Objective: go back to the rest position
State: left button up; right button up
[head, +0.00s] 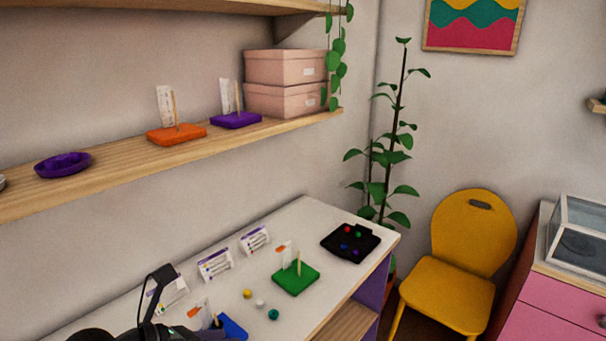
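A dark gripper (160,300), which I take to be my left one, shows in part at the lower left of the head view, over the near end of the white desk (330,222). Its fingertips are not clear, so I cannot tell whether it is open or shut. It overlaps the view of a blue board (233,328) with a card and a peg; I cannot tell if they touch. A green board (296,279) with a peg and card stands farther along the desk. Yellow (247,293), white (260,304) and teal (273,314) beads lie between them. My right gripper is not in view.
White card holders (215,264) line the wall side. Above, a wooden shelf (120,160) carries orange (160,136) and purple (236,120) boards. A yellow chair (450,290) stands right.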

pick_arm(q)
notch_tip(320, 180, up, 7)
jog(key=d+n+t+y, duration=0.1)
jog(key=d+n+t, duration=0.1)
jog(key=n+t, duration=1.15)
jog(key=s+a+f+n+g+y, duration=0.2)
jog(key=a+f+n+g+y, duration=0.35)
jog(key=n+y, duration=0.85)
jog(key=s+d+f+n+g+h, duration=0.1)
jog(key=s+f+n+g+h, duration=0.1)
jog(key=s+f+n+g, duration=0.55)
jog(key=s+d+f+n+g+h, duration=0.15)
jog(key=s+f+n+g, duration=0.3)
jog(key=s, duration=0.55)
jog(key=s+a+f+g+b, duration=0.1)
jog(key=s+f+b, duration=0.15)
jog(key=f, duration=1.05)
jog(key=s+f+b, duration=0.1)
jog(key=f+b, duration=0.2)
jog(key=f, duration=1)
jog(key=s+a+f+g+b, duration=0.1)
jog(key=s+a+f+b, duration=0.1)
jog(key=s+f, duration=0.9)
jog(key=shift+s+a+f+m, duration=0.3)
jog(key=shift+s+a+m, duration=0.2)
jog(key=shift+s, duration=0.45)
